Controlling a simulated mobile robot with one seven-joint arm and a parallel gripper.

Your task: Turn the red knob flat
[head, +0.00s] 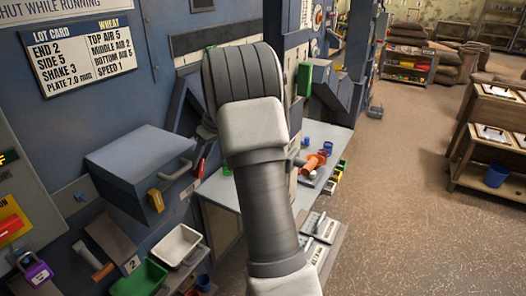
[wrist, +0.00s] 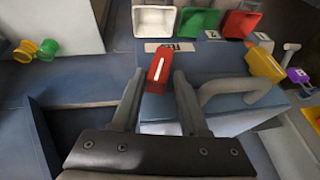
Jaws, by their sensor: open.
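The red knob (wrist: 158,68) is a narrow bar with a white line along its face. In the wrist view its long side runs nearly up and down the picture, leaning slightly. My gripper (wrist: 158,80) is open, with one finger on each side of the knob's near end and a small gap showing on either side. I cannot tell whether either finger touches it. In the head view a narrow red piece, apparently the same knob (head: 200,168), stands steeply tilted beside my arm. My fingers are hidden there behind the arm.
A curved grey handle (wrist: 232,88) sits close right of my fingers. A yellow handle (wrist: 265,65) and purple piece (wrist: 298,76) lie farther right. White (wrist: 155,20), green (wrist: 199,21) and red (wrist: 241,24) trays line the top. A blue box (head: 135,160) juts out left of my arm.

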